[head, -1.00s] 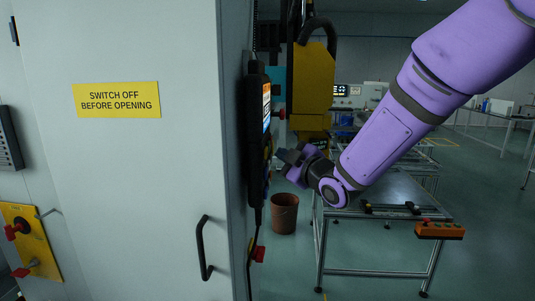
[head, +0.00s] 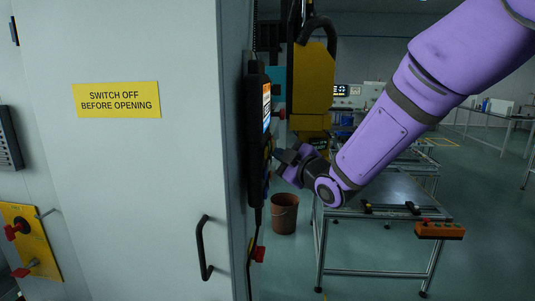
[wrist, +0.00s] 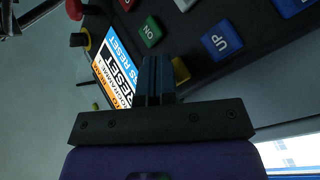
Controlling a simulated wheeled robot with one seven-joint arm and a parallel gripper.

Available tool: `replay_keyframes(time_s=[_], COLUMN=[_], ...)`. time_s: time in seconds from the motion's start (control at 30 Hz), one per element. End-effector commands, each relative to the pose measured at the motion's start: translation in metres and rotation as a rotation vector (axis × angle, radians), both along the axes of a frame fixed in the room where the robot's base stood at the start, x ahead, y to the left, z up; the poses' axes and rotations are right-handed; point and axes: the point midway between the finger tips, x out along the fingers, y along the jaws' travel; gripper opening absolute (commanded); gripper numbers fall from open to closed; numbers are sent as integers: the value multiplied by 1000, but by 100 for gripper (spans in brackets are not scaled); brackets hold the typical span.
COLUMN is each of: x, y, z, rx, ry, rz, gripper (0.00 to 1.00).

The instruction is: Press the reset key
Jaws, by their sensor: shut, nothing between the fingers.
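A black hand-held control unit (head: 256,135) hangs on the side of the grey cabinet, seen nearly edge-on in the head view. In the wrist view its face carries a green ON key (wrist: 150,31), a blue UP key (wrist: 222,40) and a screen (wrist: 117,68) with the word RESET. A yellow key (wrist: 181,70) is partly hidden behind my fingertips; its label cannot be read, and I see no key marked reset. My gripper (wrist: 156,62) is shut and empty, its tips close over the face beside the yellow key. Contact cannot be made out.
The cabinet door (head: 130,180) with its black handle (head: 204,248) is left of the control unit. A yellow machine part (head: 312,85) stands behind my gripper. A brown bucket (head: 284,214) and a metal table (head: 385,240) are below and to the right.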

Motion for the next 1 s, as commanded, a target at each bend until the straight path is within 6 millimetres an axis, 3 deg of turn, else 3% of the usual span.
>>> replay_keyframes(time_s=[1.0], x=[0], y=[9], z=[0], rx=[-1], ry=[0], rz=[1], gripper=[0])
